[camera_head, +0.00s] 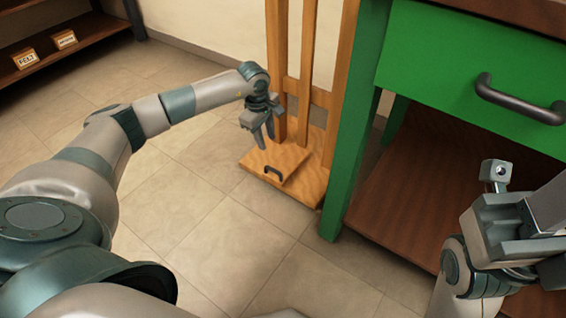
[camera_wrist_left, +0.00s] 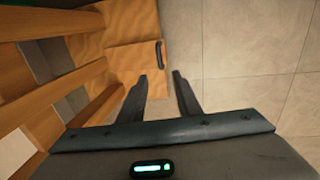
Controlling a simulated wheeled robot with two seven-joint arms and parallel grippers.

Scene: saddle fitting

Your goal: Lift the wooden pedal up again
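The wooden pedal (camera_head: 277,161) is a flat board with a dark handle (camera_head: 274,170) near its front edge, low at the foot of a wooden frame. In the left wrist view the pedal (camera_wrist_left: 128,68) lies beyond the fingers, its dark handle (camera_wrist_left: 159,54) near the line between the fingertips. My left gripper (camera_head: 263,138) points down above the pedal. In the left wrist view its fingers (camera_wrist_left: 160,74) are apart with nothing between them, and the handle is outside them. My right gripper (camera_head: 497,200) is at the lower right, away from the pedal; its finger opening is unclear.
The wooden frame's upright slats (camera_head: 304,80) stand directly behind the pedal. A green cabinet (camera_head: 352,130) with a dark drawer handle (camera_head: 518,99) stands close on the right. A shelf (camera_head: 60,45) with small labelled boxes is at the far left. Tiled floor (camera_head: 215,215) in front is clear.

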